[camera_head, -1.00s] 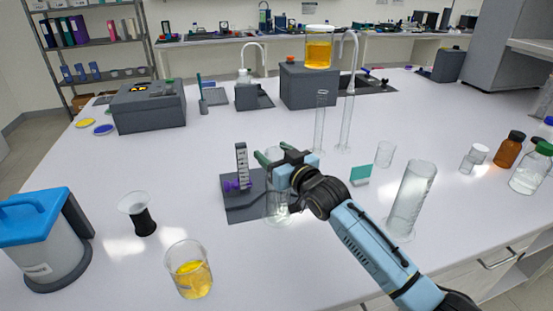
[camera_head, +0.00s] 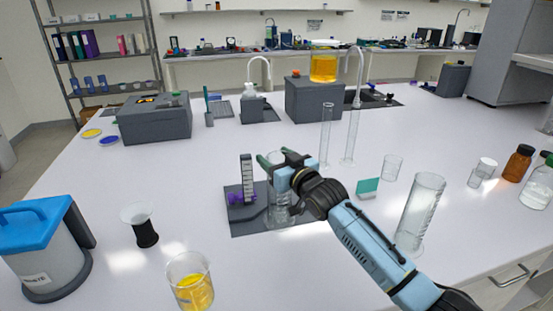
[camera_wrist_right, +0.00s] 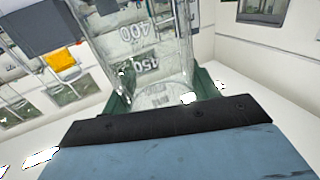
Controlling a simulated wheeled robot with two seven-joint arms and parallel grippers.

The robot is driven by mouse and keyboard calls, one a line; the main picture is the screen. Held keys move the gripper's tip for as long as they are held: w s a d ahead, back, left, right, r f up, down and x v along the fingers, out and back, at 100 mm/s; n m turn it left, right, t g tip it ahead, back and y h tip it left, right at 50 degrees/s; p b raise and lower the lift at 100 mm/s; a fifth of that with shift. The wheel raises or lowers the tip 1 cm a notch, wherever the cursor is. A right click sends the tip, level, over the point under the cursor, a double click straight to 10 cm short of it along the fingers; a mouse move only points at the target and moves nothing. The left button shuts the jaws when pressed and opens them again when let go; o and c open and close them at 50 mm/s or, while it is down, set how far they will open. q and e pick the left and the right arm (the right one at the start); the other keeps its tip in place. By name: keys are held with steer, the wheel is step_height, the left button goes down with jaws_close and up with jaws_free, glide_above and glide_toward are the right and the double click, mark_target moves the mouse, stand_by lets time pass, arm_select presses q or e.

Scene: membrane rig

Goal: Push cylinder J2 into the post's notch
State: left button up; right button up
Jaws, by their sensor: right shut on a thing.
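The post (camera_head: 246,176) is a slim grey upright with pale markings and a purple clamp (camera_head: 236,200) low on it, standing on a dark grey base plate (camera_head: 252,229). My right gripper (camera_head: 277,164) is shut around a clear graduated glass cylinder (camera_head: 280,211). I cannot read a J2 label on it. The cylinder stands upright, just right of the post, over the plate. A gap shows between them. In the right wrist view the cylinder's glass (camera_wrist_right: 145,50) shows marks 400 and 450 between my fingers. The notch cannot be made out. My left gripper is not in view.
A larger glass cylinder (camera_head: 420,210) and a teal card (camera_head: 367,187) stand to the right. Two thin tubes stand behind. A black-based funnel (camera_head: 142,225), a beaker of yellow liquid (camera_head: 190,285) and a blue-lidded container (camera_head: 40,245) are at the left.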

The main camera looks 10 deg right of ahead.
steer(key=shift+w, duration=0.1)
steer(key=shift+w+f, duration=0.1)
steer(key=shift+w, duration=0.4)
steer(key=o, duration=1.3)
steer(key=shift+c, duration=0.2)
steer(key=shift+s, duration=0.1)
steer(key=v, duration=1.3)
